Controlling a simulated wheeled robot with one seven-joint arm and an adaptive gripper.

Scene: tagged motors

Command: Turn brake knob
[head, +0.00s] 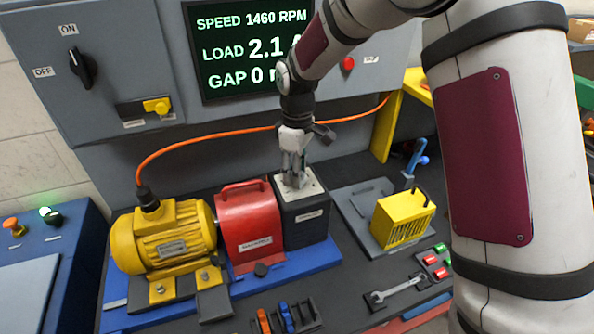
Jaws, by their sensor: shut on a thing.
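The brake unit (305,226) is a dark box with a light top plate, standing at the right end of the blue base beside a red guard. My gripper (295,175) points down onto its top plate. It is shut on what appears to be the brake knob, which the fingers mostly hide. The knob's angle cannot be read. The screen (250,50) behind shows SPEED 1460 RPM, LOAD 2.1 and GAP 0, its right part covered by my arm.
A yellow motor (165,240) and the red guard (248,225) stand left of the brake unit. A yellow cage (403,220) sits on a grey plate to the right. A wrench (395,290) lies in front. An orange cable (205,146) runs behind my gripper.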

